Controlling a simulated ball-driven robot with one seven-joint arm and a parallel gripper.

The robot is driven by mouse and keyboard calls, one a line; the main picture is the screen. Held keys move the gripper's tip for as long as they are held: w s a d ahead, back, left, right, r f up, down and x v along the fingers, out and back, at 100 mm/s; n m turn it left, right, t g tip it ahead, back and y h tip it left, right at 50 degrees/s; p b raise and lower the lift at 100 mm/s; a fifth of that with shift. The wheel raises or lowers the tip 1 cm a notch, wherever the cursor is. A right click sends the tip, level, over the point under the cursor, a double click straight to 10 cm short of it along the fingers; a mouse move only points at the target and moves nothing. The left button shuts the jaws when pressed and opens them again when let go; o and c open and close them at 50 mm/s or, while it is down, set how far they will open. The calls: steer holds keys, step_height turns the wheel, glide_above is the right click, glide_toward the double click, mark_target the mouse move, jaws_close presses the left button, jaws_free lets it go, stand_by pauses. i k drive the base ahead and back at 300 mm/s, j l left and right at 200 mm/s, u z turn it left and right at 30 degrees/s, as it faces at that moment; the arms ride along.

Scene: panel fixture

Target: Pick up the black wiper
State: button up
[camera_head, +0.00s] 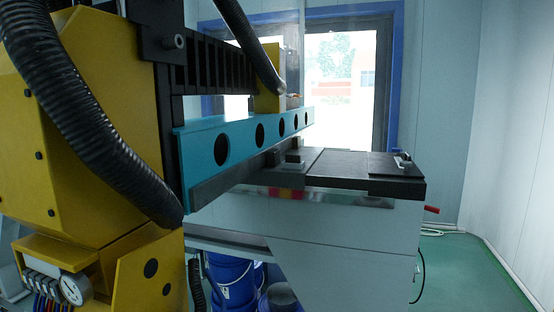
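I cannot pick out a black wiper with certainty. A dark strip (228,186) runs along the underside of a teal bar (238,142) with several round holes. A flat black plate (340,165) lies on top of a grey-white bench, with a smaller dark block and a metal fitting (402,161) at its right end. Small dark blocks (294,156) stand near the plate's left end, partly behind the bar. No fingers of my gripper show in this view.
A yellow machine housing (75,130) with a black corrugated hose (85,110) fills the left. The bench (330,225) stands in the middle, with blue buckets (232,280) below. A glass door (340,85) is behind. Green floor (465,270) is open at right.

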mark_target(293, 158)
steer(key=i+l+u, duration=0.1)
steer(key=i, duration=0.35)
steer(key=i+l+u, duration=0.1)
steer(key=i, duration=0.3)
steer(key=i+l+u, duration=0.1)
steer(key=i, duration=0.3)
steer(key=i+l+u, duration=0.1)
steer(key=i+l, duration=0.2)
steer(key=i+l+u, duration=0.1)
steer(key=i, duration=0.4)
steer(key=i+l, duration=0.15)
steer(key=i, duration=0.35)
steer(key=i+l+u, duration=0.15)
steer(key=i, duration=0.35)
